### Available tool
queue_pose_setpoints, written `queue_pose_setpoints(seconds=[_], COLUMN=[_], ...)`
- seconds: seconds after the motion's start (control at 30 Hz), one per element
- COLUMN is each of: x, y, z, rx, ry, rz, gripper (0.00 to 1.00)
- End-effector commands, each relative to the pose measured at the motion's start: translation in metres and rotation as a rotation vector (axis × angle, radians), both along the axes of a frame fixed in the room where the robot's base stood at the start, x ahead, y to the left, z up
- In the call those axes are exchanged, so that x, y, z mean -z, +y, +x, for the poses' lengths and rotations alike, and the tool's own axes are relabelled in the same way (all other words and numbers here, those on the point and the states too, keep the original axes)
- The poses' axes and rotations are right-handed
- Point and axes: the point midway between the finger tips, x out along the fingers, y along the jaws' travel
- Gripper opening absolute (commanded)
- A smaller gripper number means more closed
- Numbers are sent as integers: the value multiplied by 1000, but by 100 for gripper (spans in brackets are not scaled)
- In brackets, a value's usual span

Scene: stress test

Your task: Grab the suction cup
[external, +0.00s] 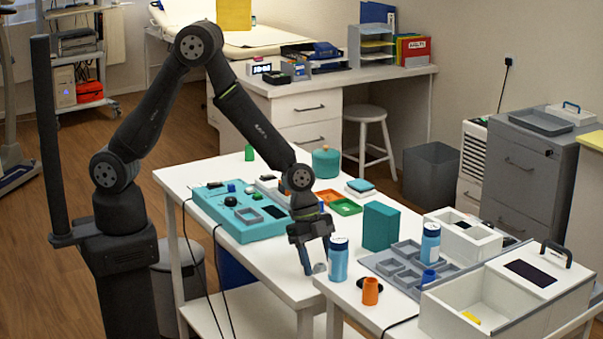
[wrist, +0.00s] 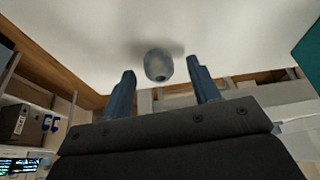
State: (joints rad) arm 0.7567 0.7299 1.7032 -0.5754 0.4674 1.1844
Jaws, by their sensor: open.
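A small grey-blue rounded piece, which looks like the suction cup (external: 319,268), is on the white table near its front edge. It also shows in the wrist view (wrist: 158,65), beyond and between my two blue fingers, against the white tabletop. My gripper (external: 316,262) points down close beside it. In the wrist view my gripper (wrist: 165,88) has its fingers spread apart with nothing between their tips. I cannot tell whether a finger touches the piece. One finger is partly hidden by the blue bottle in the external view.
A blue bottle (external: 338,260) stands just right of my gripper, with an orange cup (external: 371,291) further right. A teal box (external: 380,226) stands behind them. A teal panel (external: 240,212) lies on the table to the left. The white tabletop left of my gripper is clear.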

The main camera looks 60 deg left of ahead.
Motion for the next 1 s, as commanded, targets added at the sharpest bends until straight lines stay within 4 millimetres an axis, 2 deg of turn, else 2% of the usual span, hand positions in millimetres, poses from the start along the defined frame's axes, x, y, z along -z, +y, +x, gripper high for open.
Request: queue_pose_setpoints(seconds=[0.27, 0.5, 0.83, 1.0], x=[2, 2, 0, -12], y=[-1, -1, -1, -1], z=[0, 0, 0, 0], rx=[1, 0, 0, 2], ry=[-1, 0, -1, -1], rz=[-1, 0, -1, -2], gripper=[56, 9, 8, 8])
